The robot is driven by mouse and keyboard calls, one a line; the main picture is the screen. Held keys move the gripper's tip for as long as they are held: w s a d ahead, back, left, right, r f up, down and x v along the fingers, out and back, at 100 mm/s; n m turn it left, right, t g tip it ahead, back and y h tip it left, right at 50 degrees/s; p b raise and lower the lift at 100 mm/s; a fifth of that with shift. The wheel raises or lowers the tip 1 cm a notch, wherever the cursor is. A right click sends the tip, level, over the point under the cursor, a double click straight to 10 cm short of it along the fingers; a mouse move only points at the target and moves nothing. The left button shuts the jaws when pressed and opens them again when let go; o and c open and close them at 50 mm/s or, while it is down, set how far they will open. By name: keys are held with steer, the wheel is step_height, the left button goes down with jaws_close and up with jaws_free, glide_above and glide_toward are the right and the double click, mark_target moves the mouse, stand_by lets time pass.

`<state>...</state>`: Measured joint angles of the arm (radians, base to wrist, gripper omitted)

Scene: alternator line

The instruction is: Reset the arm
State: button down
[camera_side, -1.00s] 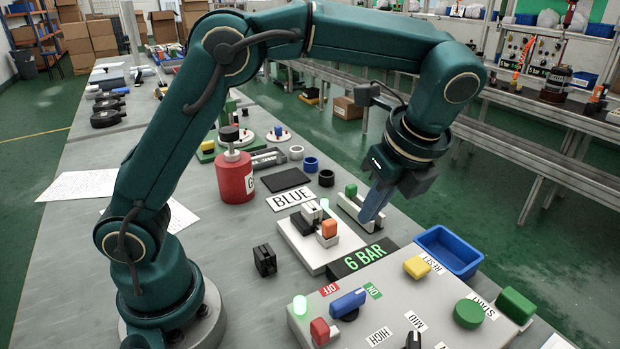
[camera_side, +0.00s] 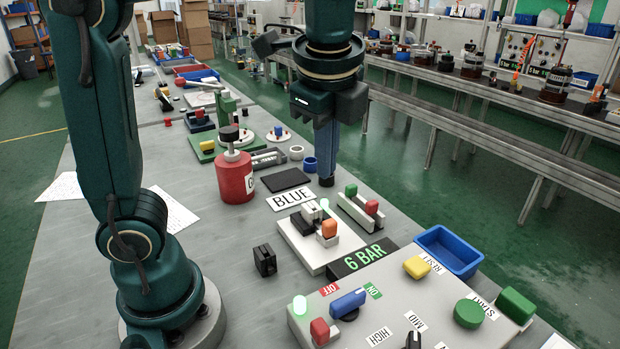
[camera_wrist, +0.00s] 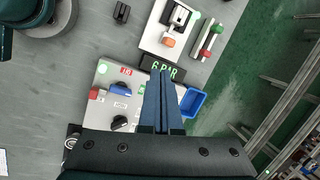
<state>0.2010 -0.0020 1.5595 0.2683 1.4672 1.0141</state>
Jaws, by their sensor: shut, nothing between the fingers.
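My gripper (camera_side: 326,178) is shut and empty. In the side view it points straight down over the bench, in front of the blue ring (camera_side: 310,164) and hiding the black ring or most of it. In the wrist view its closed blue fingers (camera_wrist: 160,100) point toward the 6 BAR display (camera_wrist: 162,68). The control panel (camera_side: 400,318), with its OFF/ON switch, yellow RESET button and green START button, lies in the side view's foreground, well apart from my gripper.
A white fixture (camera_side: 306,250) and a rail with green and red knobs (camera_side: 358,213) stand near my gripper. A red bottle (camera_side: 235,178) stands to its left. A blue bin (camera_side: 450,252) sits by the panel. The bench (camera_side: 200,260) left of the fixture is mostly clear.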

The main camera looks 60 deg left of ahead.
steer(key=s+d+f+n+t+h, duration=0.1)
steer(key=s+f+n, duration=0.4)
steer(key=n, duration=0.9)
steer(key=s+t+h, duration=0.1)
steer(key=s+t, duration=0.1)
steer(key=s, duration=0.1)
steer(key=shift+f+t+h, duration=0.25)
steer(key=shift+t+h, duration=0.05)
steer(key=shift+h, duration=0.1)
